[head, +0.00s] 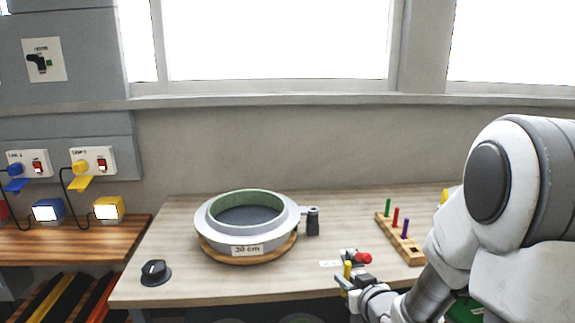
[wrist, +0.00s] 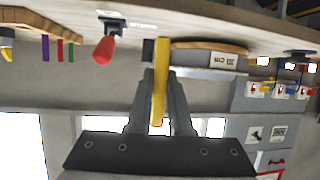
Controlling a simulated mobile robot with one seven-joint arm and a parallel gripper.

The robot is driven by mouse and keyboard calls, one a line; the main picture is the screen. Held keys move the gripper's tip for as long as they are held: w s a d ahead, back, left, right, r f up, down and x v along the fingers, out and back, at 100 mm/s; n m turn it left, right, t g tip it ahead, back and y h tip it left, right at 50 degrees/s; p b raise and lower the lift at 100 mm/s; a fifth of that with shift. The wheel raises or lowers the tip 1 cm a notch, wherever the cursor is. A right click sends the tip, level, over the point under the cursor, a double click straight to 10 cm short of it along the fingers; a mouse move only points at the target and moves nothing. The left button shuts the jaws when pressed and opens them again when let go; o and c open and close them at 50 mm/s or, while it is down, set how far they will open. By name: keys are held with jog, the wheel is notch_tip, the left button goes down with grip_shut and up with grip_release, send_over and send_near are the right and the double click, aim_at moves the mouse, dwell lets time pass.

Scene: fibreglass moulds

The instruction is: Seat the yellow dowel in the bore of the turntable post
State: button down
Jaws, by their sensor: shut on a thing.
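The yellow dowel (head: 347,268) stands roughly upright in my gripper (head: 345,281), low at the table's front edge in the head view. In the wrist view, which is upside down, my gripper (wrist: 160,100) is shut on the dowel (wrist: 160,75), between its two grey fingers. The turntable (head: 205,249) carries a grey ring mould marked 30 cm. The dark post (head: 313,222) stands at the mould's right side, behind and left of the dowel. In the wrist view the post (wrist: 148,50) is partly behind the dowel. Its bore cannot be made out.
A red-handled clamp (head: 362,258) sits close behind and right of my gripper. A wooden rack (head: 409,251) with green, red and purple dowels stands further right. A black knob (head: 155,272) lies at the table's left front. The table between clamp and post is mostly clear.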

aim_at(350, 265)
notch_tip(350, 265, down, 8)
jog(key=w+m+h, duration=0.1)
jog(key=m+h, duration=0.2)
jog(key=shift+t, duration=0.3)
jog(key=r+p, duration=0.3)
jog(key=p, duration=0.1)
jog(key=r+p, duration=0.8)
jog(key=shift+w+d+r, duration=0.1)
jog(key=shift+d+r, duration=0.1)
jog(key=shift+d, duration=0.1)
jog(key=shift+d, duration=0.1)
